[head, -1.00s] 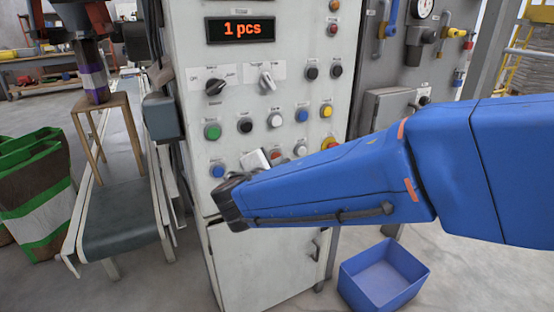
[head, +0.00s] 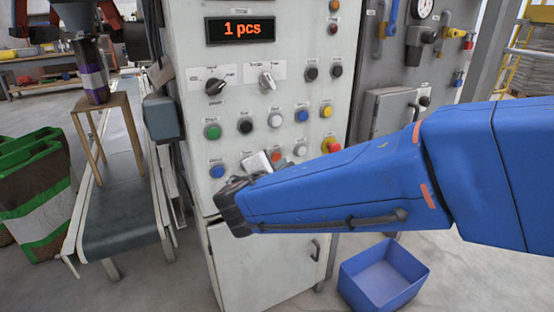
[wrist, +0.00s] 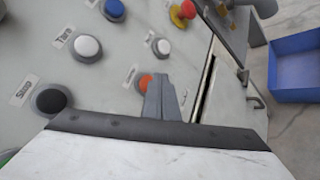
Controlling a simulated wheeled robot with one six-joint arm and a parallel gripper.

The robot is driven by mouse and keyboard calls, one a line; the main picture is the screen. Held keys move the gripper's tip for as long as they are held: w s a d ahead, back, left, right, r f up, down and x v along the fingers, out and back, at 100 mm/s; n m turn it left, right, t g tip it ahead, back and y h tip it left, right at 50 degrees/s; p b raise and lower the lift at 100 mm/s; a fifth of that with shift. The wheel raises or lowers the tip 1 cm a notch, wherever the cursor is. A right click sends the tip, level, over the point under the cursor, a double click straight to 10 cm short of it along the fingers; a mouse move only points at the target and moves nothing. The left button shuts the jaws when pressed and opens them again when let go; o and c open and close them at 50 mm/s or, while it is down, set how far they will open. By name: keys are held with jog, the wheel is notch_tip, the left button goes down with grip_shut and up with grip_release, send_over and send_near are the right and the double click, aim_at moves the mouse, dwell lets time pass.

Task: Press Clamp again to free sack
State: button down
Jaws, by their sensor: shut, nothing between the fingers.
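The control panel (head: 290,185) carries rows of round buttons, with labels too small to read surely in the head view. My gripper (head: 271,160) is shut and empty at the lower button row, partly hidden behind my blue arm. In the wrist view its grey fingertips (wrist: 161,84) overlap the edge of the orange button (wrist: 143,83); whether they touch it is unclear. I cannot read which button is Clamp. A blue button (head: 217,171) sits at the lower left. The purple-and-white sack (head: 95,82) is upright under the filling spout, above a wooden stool (head: 108,103).
A red mushroom button (head: 333,146) and a white button (head: 300,150) are close right of my gripper. The display (head: 240,29) reads 1 pcs. A conveyor (head: 122,222) runs left of the panel. A blue bin (head: 383,280) stands on the floor at right.

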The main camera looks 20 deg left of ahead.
jog(key=shift+d, duration=0.1)
jog(key=shift+s+d, duration=1.95)
jog(key=shift+d, duration=0.25)
jog(key=shift+w+d, duration=0.1)
jog(key=d+f+m+g+h, duration=0.2)
jog(key=d+m+g+h, duration=0.3)
jog(key=d, duration=1.3)
jog(key=d+f+m+g+h, duration=0.15)
jog(key=d+m, duration=0.55)
jog(key=d, duration=1.1)
jog(key=s+d+f+m+g+y, duration=0.2)
jog(key=s+d+m, duration=0.4)
jog(key=s, duration=0.3)
jog(key=s+d+f+m+g+y, duration=0.2)
jog(key=s+d+m, duration=0.4)
jog(key=s, duration=0.3)
jog(key=shift+s+d+f+m+y, duration=0.2)
jog(key=shift+f+m+y, duration=0.45)
jog(key=shift+f, duration=0.45)
jog(key=shift+a, duration=0.1)
